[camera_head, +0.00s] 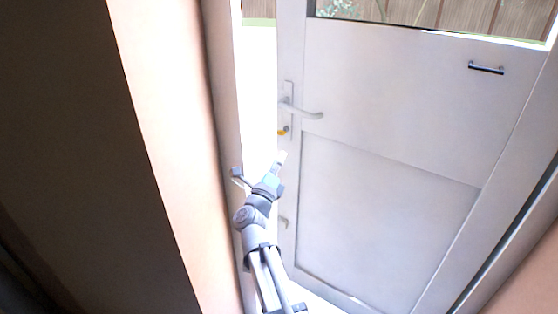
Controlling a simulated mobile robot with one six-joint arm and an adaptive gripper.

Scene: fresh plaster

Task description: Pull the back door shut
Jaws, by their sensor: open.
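The back door (390,150) is a white panelled door with a window in its upper part. It stands ajar, with a bright gap between its left edge and the frame. Its lever handle (305,112) sits on a plate near the left edge, with something yellow at the lock just below. My gripper (281,158) is open, below the lever handle and close to the door's left edge. It appears apart from the handle, and nothing shows between its fingers. I cannot tell its exact distance from the door.
The pale door frame (224,120) and wall edge stand close to the left of my arm. A small dark horizontal handle (486,68) is at the door's upper right. A wooden fence (450,14) shows through the window. The left foreground is dark.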

